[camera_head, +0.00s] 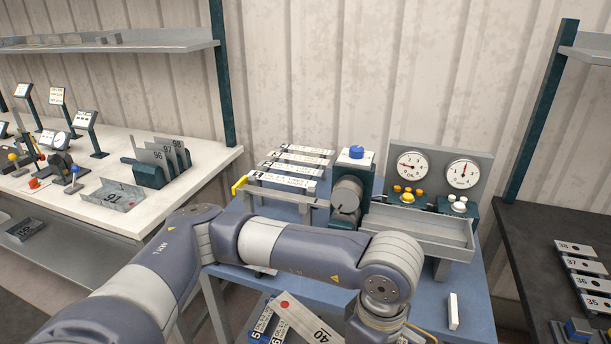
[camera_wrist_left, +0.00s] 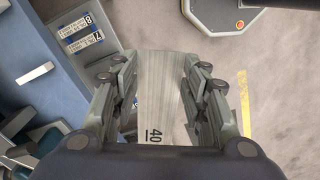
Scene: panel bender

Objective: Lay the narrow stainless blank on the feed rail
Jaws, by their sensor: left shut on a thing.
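A long, narrow metal blank marked 40 (camera_wrist_left: 158,80) is between the fingers of my left gripper (camera_wrist_left: 156,68), which is shut on it. In the head view a plate marked 40 (camera_head: 304,320) with a red dot shows at the bottom edge, beside my left forearm; it looks like the same blank, tilted below the bench top. The left fingers are out of the head view. The likely feed rail (camera_head: 288,194) is a grey bar with a yellow end, running to a round roller on the blue bench, partly behind my left arm. My right gripper is not in view.
Several labelled strips (camera_head: 293,166) lie behind the rail. A gauge panel (camera_head: 438,170) and an open grey tray (camera_head: 420,228) stand at the right of the bench (camera_head: 478,290). A white block (camera_head: 453,311) stands near the front. Other numbered blanks (camera_wrist_left: 85,32) lie low beside the bench.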

